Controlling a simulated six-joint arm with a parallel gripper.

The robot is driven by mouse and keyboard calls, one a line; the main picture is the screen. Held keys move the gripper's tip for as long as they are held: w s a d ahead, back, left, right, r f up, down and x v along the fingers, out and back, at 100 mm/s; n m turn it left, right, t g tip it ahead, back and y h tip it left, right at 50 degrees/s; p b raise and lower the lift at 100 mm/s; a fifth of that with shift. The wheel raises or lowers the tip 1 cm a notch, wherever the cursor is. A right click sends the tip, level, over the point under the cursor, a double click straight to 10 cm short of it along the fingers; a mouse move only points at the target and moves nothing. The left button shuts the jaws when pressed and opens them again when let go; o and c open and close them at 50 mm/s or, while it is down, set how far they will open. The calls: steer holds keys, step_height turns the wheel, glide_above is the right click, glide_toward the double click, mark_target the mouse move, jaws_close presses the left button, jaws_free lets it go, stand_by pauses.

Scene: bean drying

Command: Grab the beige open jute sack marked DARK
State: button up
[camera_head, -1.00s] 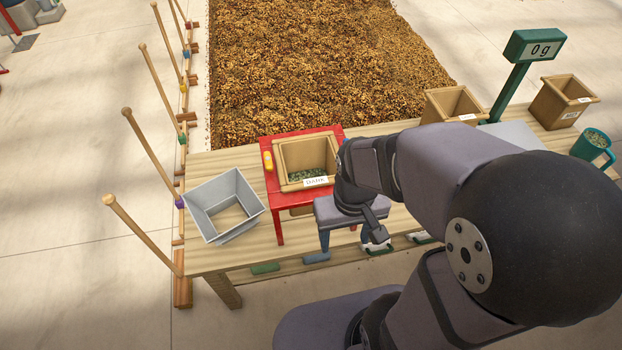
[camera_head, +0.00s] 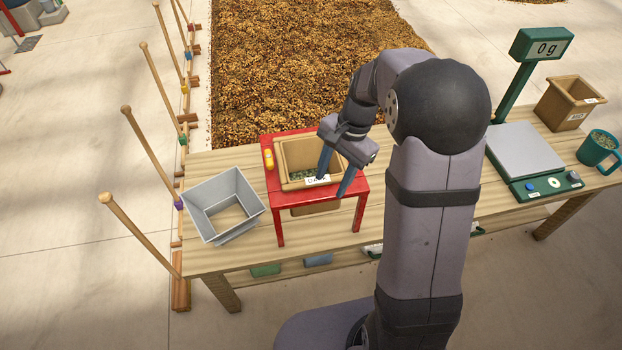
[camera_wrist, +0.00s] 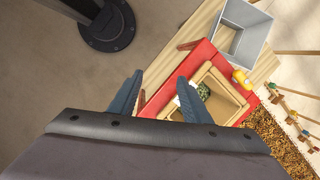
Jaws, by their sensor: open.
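Some greenish beans lie inside. My gripper (camera_head: 334,182) is open and empty, its fingers pointing down at the sack's front right side, one in front of the label and one farther right.
A grey open bin (camera_head: 224,205) stands left of the red stand, and a yellow object (camera_head: 268,160) lies on the stand's left edge.

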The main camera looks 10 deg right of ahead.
steer(key=w+f+m, duration=0.1)
steer(key=w+m, duration=0.1)
steer(key=w, duration=0.1)
steer(key=w+d+f+m+y+b, duration=0.1)
steer(key=w+m, duration=0.1)
steer(key=w, duration=0.1)
steer(key=w+d+f+m+y, duration=0.1)
steer(key=w+f+m, duration=0.1)
steer(key=w, duration=0.1)
steer(key=shift+d+m, duration=0.25)
steer(key=shift+m, duration=0.05)
steer(key=shift+x, duration=0.95)
steer(key=shift+w+p+x, duration=0.25)
steer(key=shift+p+x, duration=0.55)
steer(key=shift+x, duration=0.3)
steer(key=shift+w+p+x, duration=0.2)
steer(key=shift+p+x, duration=0.55)
steer(key=shift+x, duration=0.35)
steer(key=shift+f, duration=0.5)
steer(key=shift+f, duration=0.25)
jaws_close()
